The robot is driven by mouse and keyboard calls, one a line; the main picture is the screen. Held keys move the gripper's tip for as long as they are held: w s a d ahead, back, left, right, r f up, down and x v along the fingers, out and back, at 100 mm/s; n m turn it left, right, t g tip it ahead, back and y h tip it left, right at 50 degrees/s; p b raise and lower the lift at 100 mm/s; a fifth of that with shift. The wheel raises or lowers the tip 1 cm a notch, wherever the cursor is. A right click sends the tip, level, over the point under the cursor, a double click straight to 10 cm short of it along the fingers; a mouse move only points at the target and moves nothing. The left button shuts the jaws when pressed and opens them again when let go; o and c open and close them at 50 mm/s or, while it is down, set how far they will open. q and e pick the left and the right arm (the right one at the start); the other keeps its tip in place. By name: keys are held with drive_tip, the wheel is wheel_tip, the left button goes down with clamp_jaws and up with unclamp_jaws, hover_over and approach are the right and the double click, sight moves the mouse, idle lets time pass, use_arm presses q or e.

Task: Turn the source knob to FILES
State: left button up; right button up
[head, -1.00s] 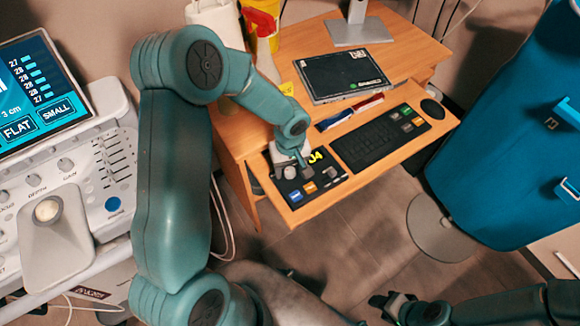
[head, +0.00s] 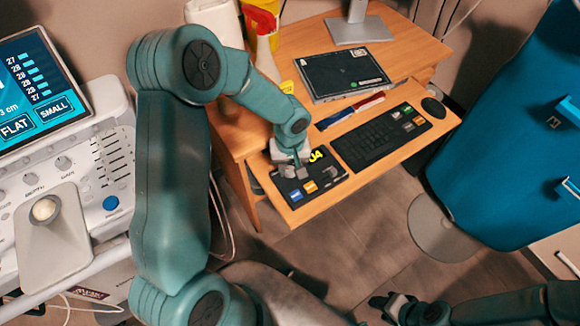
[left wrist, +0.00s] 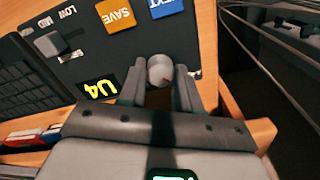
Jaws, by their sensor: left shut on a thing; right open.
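A black control panel (head: 318,184) lies on the desk's pull-out shelf, with SAVE (left wrist: 116,13) and NEXT keys and a yellow U4 label. In the left wrist view, a round grey knob (left wrist: 160,69) with a red mark stands between the fingers of my left gripper (left wrist: 160,90), which is shut on it. The markings around this knob are hidden or out of view, so I cannot read its setting. A second, square grey knob (left wrist: 48,43) sits beside LOW and MID labels. My right gripper (head: 388,304) is open and empty, low in the head view, away from the desk.
A keyboard (head: 380,138) and mouse (head: 433,108) are right of the panel. A closed dark device (head: 342,74), a spray bottle (head: 264,45) and a monitor stand are behind. An ultrasound console (head: 75,175) stands at left, a blue chair (head: 500,150) at right.

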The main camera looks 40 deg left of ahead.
sight(290, 170)
use_arm(q)
drive_tip(key=m+b, duration=0.1)
drive_tip(key=m, duration=0.2)
drive_tip(key=shift+m, duration=0.4)
drive_tip(key=m, duration=0.4)
drive_tip(key=shift+b, duration=0.35)
drive_tip(key=m, duration=0.5)
drive_tip(key=shift+r, duration=0.1)
drive_tip(key=m+p, duration=0.1)
drive_tip(key=m, duration=0.4)
drive_tip(key=shift+m, duration=0.3)
drive_tip(key=o, duration=1.1)
drive_tip(key=shift+c, duration=0.2)
wheel_tip(290, 170, up, 16)
drive_tip(key=p, duration=0.2)
drive_tip(key=shift+r, duration=0.15)
